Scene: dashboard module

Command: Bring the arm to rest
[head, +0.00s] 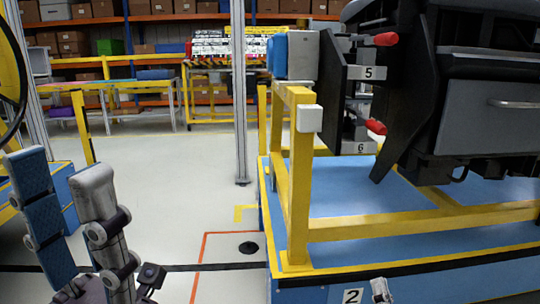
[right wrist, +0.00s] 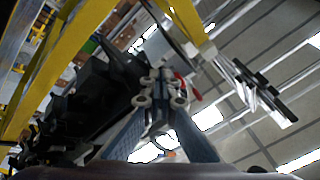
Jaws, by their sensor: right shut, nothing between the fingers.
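My left gripper (head: 62,168) is at the lower left of the head view. Its two fingers, one showing a blue pad and one grey, point up and stand apart with nothing between them. My right gripper (right wrist: 160,88) shows in the right wrist view, its blue-padded fingers meeting at the tips with nothing held. In the head view, a small pale piece at the bottom edge may be its tip; I cannot tell. The black dashboard module (head: 410,110) hangs at the upper right of the head view, with red-tipped handles (head: 385,39) on its left side.
A yellow frame (head: 299,190) on a blue platform (head: 350,196) stands at the right, below the dashboard. A grey post (head: 239,110) rises mid-floor. Open floor (head: 160,190) lies between my left gripper and the platform. Shelves with boxes (head: 72,42) and tables stand far back.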

